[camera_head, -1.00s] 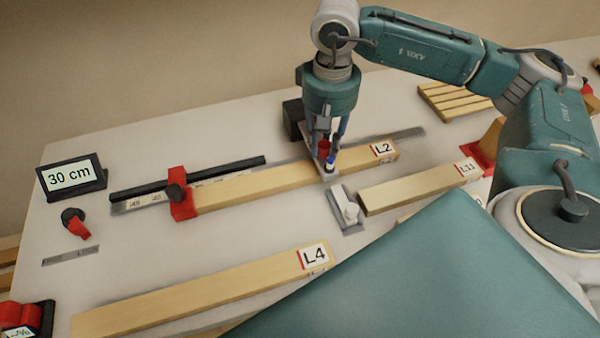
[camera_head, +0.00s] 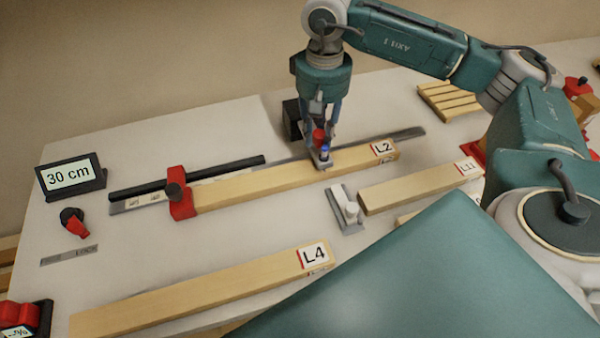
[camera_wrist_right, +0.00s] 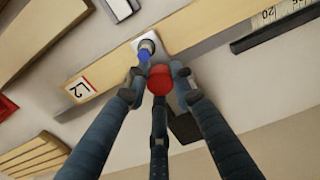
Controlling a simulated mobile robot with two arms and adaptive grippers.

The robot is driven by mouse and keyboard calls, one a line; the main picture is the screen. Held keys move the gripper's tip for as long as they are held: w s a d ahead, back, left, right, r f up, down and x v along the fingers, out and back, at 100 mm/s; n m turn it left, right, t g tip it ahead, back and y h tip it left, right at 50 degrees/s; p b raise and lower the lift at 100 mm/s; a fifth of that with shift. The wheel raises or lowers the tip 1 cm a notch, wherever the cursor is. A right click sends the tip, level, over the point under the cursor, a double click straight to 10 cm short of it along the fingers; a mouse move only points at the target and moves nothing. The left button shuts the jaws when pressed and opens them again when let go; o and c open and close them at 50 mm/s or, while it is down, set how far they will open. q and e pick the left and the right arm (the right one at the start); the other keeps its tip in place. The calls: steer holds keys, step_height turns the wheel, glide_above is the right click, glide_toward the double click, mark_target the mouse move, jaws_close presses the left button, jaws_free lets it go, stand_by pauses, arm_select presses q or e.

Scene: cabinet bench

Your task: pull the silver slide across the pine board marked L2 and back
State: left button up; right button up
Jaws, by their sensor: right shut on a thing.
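The pine board marked L2 (camera_head: 255,184) lies across the middle of the table, its label (camera_head: 383,149) near the right end. The silver slide (camera_head: 322,164) sits on the board left of the label; it also shows in the wrist view (camera_wrist_right: 147,38) as a pale plate. It carries a blue pin (camera_wrist_right: 145,49) and a red knob (camera_wrist_right: 160,80). My right gripper (camera_head: 321,138) reaches down from above and is shut on the red knob of the slide. The slide's far part is hidden by the fingers. My left gripper is not in view.
A red clamp (camera_head: 180,192) holds the left end of L2, by a black rail (camera_head: 190,178). A black block (camera_head: 292,120) stands behind. A grey plate with a white knob (camera_head: 346,210) lies in front. Boards L4 (camera_head: 210,290) and L11 (camera_head: 415,188) lie nearby. A display (camera_head: 70,177) reads 30 cm.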

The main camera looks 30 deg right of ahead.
steer(key=shift+w+d, duration=0.2)
steer(key=shift+w, duration=0.65)
steer(key=shift+w+d, duration=0.25)
steer(key=shift+w, duration=0.65)
steer(key=shift+w+d, duration=0.2)
steer(key=shift+w, duration=0.65)
steer(key=o, duration=0.9)
steer(key=shift+o, duration=0.2)
step_height(320, 180, up, 9)
steer(key=p, duration=0.5)
